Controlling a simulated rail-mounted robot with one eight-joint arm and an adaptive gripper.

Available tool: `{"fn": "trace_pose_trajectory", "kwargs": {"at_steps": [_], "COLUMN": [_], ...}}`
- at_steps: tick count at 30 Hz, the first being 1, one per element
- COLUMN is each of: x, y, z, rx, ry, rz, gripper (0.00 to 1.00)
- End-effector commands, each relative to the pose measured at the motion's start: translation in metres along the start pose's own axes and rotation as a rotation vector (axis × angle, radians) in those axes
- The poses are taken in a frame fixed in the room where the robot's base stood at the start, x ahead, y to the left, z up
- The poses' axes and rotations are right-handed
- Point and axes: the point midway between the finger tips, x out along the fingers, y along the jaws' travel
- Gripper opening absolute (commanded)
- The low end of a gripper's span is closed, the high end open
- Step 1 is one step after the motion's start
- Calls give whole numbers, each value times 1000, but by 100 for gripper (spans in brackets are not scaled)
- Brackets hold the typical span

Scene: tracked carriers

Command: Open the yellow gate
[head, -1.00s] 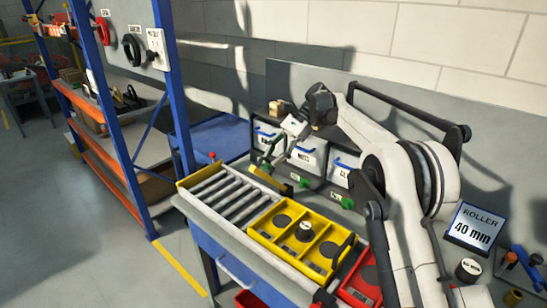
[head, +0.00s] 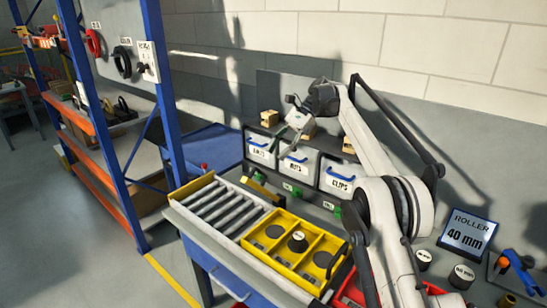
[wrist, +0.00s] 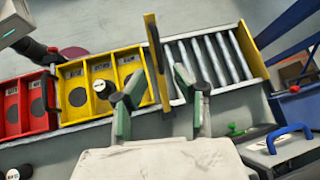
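The yellow gate (wrist: 158,65) is a narrow bar standing across the lane between the grey rollers (wrist: 205,60) and the yellow tray (wrist: 75,98) in the wrist view. In the head view its yellow end (head: 262,190) sticks out at the back of the roller bed. My gripper (wrist: 158,93) has its green-padded fingers apart, one on each side of the gate's near end in that view. I cannot tell whether either finger touches it. In the head view my gripper (head: 297,140) is in front of the labelled bins, and its fingertips are hard to make out.
White bins with blue handles (head: 298,165) stand behind the bench. Black discs (head: 298,242) lie in the yellow tray, with a red tray (wrist: 35,105) beside it. A blue-framed shelf (head: 165,80) stands left. A "ROLLER 40 mm" sign (head: 467,230) stands right.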

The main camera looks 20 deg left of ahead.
Motion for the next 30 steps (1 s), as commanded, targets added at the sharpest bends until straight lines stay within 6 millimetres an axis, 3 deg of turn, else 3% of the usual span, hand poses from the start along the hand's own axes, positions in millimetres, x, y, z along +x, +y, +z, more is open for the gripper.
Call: {"fn": "trace_pose_trajectory", "kwargs": {"at_steps": [15,19,22,30], "x": [-8,-6,-2,22], "y": [1,0,-7,-28], "z": [0,-3,-13,-55], "rx": [0,14,69,396], "ry": [0,1,2,-67], "rz": [0,-16,-74,-409], "gripper": [28,11,0,0]}}
